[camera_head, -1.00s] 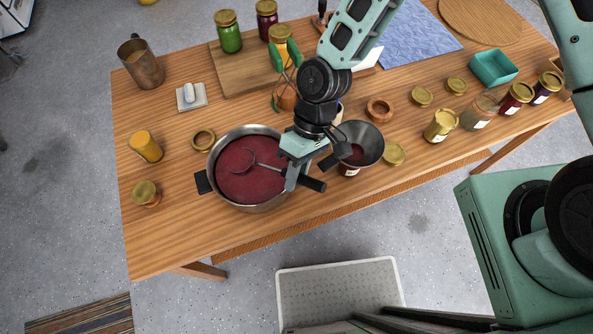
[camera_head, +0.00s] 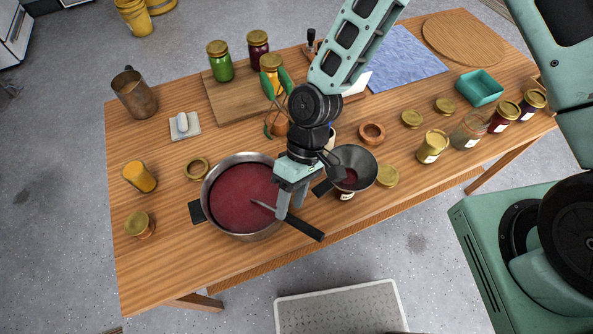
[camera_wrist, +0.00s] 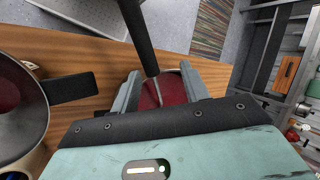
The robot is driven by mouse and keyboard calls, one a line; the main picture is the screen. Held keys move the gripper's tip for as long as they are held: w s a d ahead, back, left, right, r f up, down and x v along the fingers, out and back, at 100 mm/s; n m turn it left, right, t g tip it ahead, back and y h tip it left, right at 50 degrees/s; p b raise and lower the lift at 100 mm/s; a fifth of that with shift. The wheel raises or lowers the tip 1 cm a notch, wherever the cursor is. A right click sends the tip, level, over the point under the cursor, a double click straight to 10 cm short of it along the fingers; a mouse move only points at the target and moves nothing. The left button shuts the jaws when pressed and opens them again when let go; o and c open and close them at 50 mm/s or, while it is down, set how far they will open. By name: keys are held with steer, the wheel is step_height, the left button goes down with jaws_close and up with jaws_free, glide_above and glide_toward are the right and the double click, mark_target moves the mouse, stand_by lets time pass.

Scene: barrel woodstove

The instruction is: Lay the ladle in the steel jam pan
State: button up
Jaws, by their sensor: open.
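The steel jam pan (camera_head: 208,178) stands at the table's front left, holding dark red jam. The ladle (camera_head: 305,228) rests across the pan's front-right side. Its black handle sticks out past the rim and its thin shaft runs into the jam. Its bowl is not visible and seems to be under the jam. My gripper (camera_head: 290,206) is open over the pan's right edge, fingers pointing down. In the wrist view the ladle's handle (camera_wrist: 138,32) and shaft run between my spread gripper fingers (camera_wrist: 160,92), with red jam behind; whether a finger touches it I cannot tell.
A funnel (camera_head: 355,160) with a black handle sits on a jar just right of my gripper; it also shows in the wrist view (camera_wrist: 22,125). Several jars and lids stand around.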

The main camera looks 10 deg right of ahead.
steer(key=b+v, duration=0.3)
steer(key=v, duration=1.4)
steer(key=s+d+r+t+h+b, duration=0.1)
steer(key=s+d+t+b, duration=0.1)
steer(key=s, duration=0.4)
steer(key=s+d+r+t+h+b, duration=0.1)
steer(key=s+d+t+h+b, duration=0.1)
steer(key=s, duration=0.4)
steer(key=shift+d+m+t+b, duration=0.4)
steer(key=shift+d+t+b, duration=0.45)
steer(key=shift+d+t, duration=0.05)
